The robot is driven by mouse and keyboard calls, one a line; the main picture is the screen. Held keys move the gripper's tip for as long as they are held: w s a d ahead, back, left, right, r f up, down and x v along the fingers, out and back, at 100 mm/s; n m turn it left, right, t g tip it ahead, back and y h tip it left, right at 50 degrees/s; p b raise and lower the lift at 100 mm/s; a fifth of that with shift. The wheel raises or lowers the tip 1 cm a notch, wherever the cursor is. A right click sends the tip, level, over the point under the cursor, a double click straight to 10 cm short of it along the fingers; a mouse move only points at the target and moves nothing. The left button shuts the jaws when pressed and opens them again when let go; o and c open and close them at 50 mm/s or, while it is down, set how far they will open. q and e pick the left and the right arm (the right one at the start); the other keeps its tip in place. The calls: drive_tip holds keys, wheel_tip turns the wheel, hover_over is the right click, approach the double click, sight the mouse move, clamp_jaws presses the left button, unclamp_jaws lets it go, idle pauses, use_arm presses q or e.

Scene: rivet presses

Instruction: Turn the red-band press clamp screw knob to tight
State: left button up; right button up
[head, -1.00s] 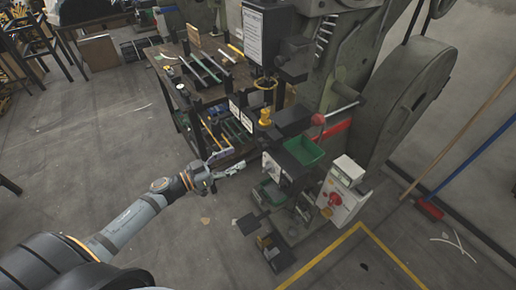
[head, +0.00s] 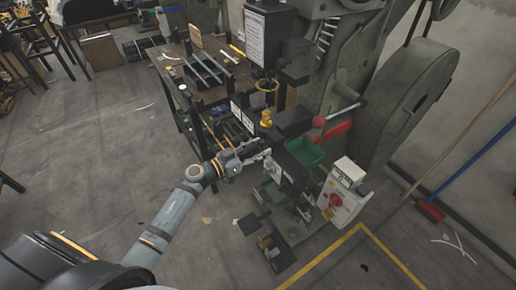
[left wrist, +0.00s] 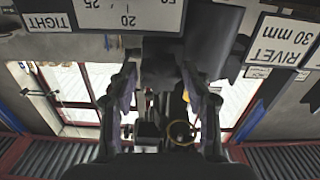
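The press with the red band (head: 331,131) stands at the centre right of the head view, large and grey-green. My left gripper (head: 262,155) is at its front left, beside the white labels (head: 242,117) and the green tray. In the left wrist view the two fingers (left wrist: 160,84) are spread, with a dark blocky part (left wrist: 160,58) between and just beyond the tips. I cannot tell whether this is the clamp screw knob or whether the fingers touch it. A TIGHT label (left wrist: 47,21) shows upside down at upper left. My right gripper is out of view.
A green tray (head: 304,152) and a white control box with a red knob (head: 343,192) stand right of my left gripper. A lever (head: 343,112) sticks out above them. A workbench with racks (head: 207,68) is behind.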

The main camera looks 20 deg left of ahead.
use_arm(q)
drive_tip(key=c, duration=0.8)
